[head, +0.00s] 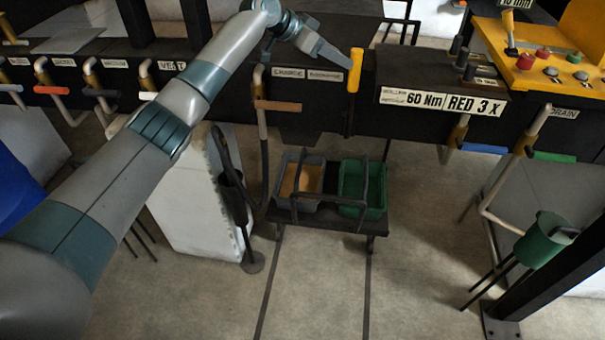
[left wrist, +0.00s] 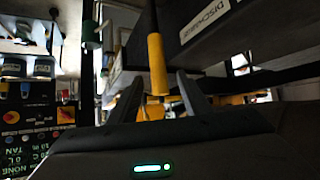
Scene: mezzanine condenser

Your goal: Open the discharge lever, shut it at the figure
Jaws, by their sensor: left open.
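The discharge lever (head: 355,72) is a yellow-orange handle on a dark bar, hanging upright at the front of the dark panel in the head view. In the left wrist view the lever (left wrist: 157,64) stands between the two dark fingers, and part of a label (left wrist: 207,20) beginning "DISCH" shows beside it. My left gripper (head: 343,60) is open at the left side of the lever; in the left wrist view the gripper (left wrist: 158,84) has a gap on both sides of the handle. I cannot tell whether either finger touches it. My right gripper is out of view.
A sign (head: 443,102) reads "60 Nm RED 3x". An orange-handled valve (head: 278,105) is left of the lever. A cart with an orange-filled tub (head: 315,160) and a green tub (head: 375,175) stands below. A yellow control box (head: 560,50) is at right.

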